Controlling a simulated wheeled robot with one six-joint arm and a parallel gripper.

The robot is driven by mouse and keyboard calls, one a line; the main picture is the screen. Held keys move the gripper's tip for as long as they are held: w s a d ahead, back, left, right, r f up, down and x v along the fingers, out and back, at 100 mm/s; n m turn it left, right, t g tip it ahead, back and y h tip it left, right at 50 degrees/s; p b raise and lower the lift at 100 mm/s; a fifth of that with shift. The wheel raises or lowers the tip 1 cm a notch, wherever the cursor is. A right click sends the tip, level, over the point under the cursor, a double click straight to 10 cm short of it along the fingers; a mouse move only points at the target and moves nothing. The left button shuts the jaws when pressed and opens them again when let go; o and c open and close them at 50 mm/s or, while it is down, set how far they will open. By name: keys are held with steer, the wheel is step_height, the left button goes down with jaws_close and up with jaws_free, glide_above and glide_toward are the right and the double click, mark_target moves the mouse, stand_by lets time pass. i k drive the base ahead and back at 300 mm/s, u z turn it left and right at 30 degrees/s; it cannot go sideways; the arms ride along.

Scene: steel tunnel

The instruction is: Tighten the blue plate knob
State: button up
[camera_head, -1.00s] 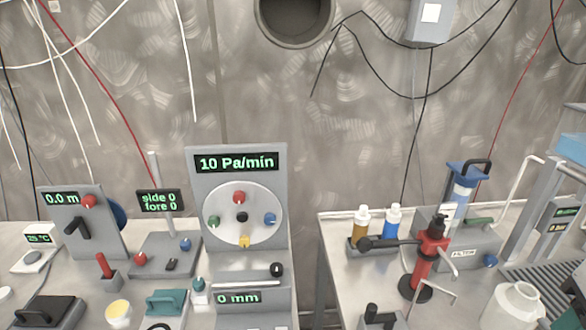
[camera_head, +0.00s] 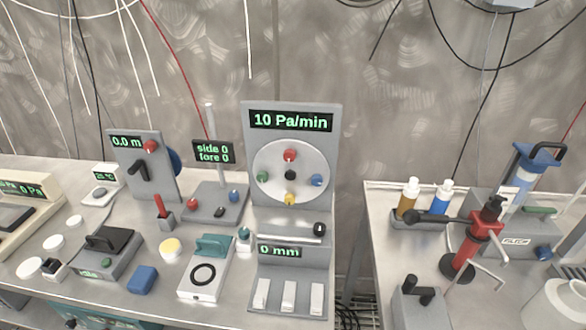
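A round white plate (camera_head: 275,156) is mounted on an upright grey panel (camera_head: 327,155) in the middle of the head view. The blue plate knob (camera_head: 316,180) sits near the plate's right edge. A red knob (camera_head: 289,155) is at the top, a green knob (camera_head: 263,177) at the left and a yellow knob (camera_head: 290,199) at the bottom. A black knob (camera_head: 290,175) is at the centre. The display (camera_head: 291,121) above reads 10 Pa/min. My gripper is not in view.
A grey block with a 0 mm display (camera_head: 280,251) stands in front of the panel. To its left are a teal-handled device (camera_head: 212,247) and a two-line display (camera_head: 213,152). A gap separates this bench from the right table, which holds bottles (camera_head: 441,199) and a red tool (camera_head: 484,222).

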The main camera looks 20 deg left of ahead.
mark_target(317, 179)
steer(key=u, duration=1.35)
steer(key=k, duration=1.1)
steer(key=z, duration=0.9)
steer(key=i, duration=1)
steer(key=u, duration=0.05)
